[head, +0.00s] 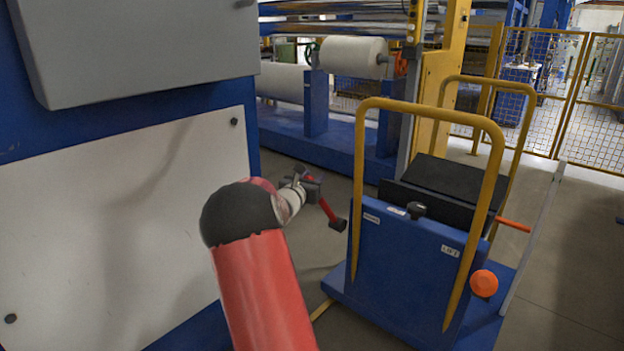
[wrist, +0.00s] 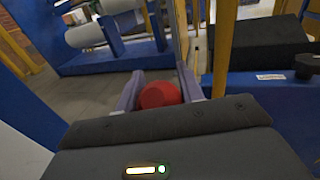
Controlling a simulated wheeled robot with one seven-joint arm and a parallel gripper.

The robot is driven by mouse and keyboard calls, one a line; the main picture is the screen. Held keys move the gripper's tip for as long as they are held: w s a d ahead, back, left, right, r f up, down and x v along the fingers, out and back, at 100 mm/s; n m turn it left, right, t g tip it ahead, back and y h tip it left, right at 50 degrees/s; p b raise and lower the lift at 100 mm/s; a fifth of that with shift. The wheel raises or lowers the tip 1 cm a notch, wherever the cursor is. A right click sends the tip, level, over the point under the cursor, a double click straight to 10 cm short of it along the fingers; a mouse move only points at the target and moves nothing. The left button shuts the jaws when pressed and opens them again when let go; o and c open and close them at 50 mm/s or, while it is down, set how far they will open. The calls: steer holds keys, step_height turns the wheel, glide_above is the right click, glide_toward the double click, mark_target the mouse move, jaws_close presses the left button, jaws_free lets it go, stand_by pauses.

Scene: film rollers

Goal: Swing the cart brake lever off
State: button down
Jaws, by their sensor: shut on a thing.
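The cart (head: 400,265) is a blue box body with yellow tube handles, standing right of centre in the head view. A red lever (head: 326,210) with a dark block at its lower end slants up and left beside the cart's left edge. My gripper (head: 311,183) is at the lever's upper end. In the wrist view my gripper (wrist: 160,93) has a finger on each side of the lever's rounded red end (wrist: 160,95) and is shut on it. The exact contact is partly hidden by the dark gripper body.
A white-panelled blue cabinet (head: 120,215) stands close on the left of my arm. Film rolls (head: 352,56) on a blue frame are behind. An orange knob (head: 484,283) and an orange bar (head: 513,224) are on the cart's right. Grey floor lies between cabinet and cart.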

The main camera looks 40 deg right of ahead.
steer(key=shift+s+d+f, duration=0.1)
steer(key=shift+s+d, duration=0.1)
steer(key=shift+s, duration=0.1)
steer(key=c, duration=0.9)
jaws_free()
steer(key=shift+w, duration=0.1)
steer(key=shift+a, duration=0.15)
steer(key=shift+a, duration=0.3)
steer(key=b+v, duration=0.1)
steer(key=v, duration=0.6)
